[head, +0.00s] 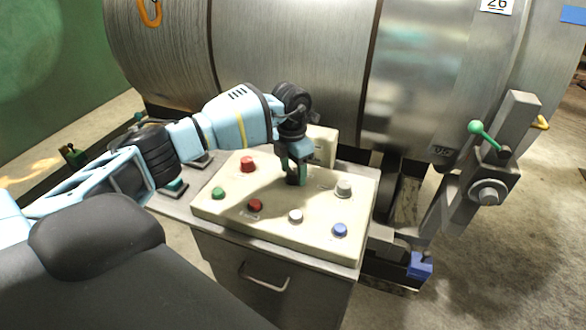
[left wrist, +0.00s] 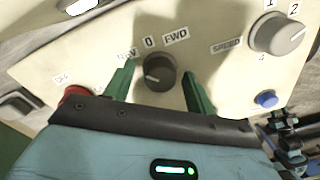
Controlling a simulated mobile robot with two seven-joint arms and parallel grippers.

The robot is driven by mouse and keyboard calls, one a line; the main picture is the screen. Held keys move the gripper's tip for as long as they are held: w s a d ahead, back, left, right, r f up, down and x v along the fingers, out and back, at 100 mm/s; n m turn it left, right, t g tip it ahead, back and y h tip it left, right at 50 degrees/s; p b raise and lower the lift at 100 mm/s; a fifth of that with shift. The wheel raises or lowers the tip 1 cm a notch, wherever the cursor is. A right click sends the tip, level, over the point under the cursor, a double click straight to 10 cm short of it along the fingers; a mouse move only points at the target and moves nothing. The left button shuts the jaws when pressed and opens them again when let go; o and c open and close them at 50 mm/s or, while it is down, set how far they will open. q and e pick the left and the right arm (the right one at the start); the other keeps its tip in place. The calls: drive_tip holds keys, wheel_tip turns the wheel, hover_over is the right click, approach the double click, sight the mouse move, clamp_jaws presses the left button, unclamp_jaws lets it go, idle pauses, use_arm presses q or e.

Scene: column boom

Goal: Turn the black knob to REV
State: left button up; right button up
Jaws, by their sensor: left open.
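The black knob (left wrist: 160,72) sits on the cream control panel (left wrist: 100,45), with the labels REV, 0 and FWD printed beside it in the left wrist view. A pale mark shows on the knob, but I cannot tell surely which label it points to. My left gripper (left wrist: 157,78) is open, with one green finger on each side of the knob and visible gaps between. In the head view my left gripper (head: 294,172) reaches down to the middle of the panel and mostly hides the knob.
A grey SPEED knob (head: 343,187) stands right of the black knob. Red (head: 247,164), green (head: 218,193), white (head: 295,216) and blue (head: 340,230) buttons surround it. A large metal drum (head: 290,60) rises behind the panel. A lever with a green ball (head: 475,127) stands at right.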

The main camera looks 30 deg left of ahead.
sight(292, 170)
use_arm(q)
drive_tip(key=shift+a+r, duration=0.15)
drive_tip(key=shift+r, duration=3.75)
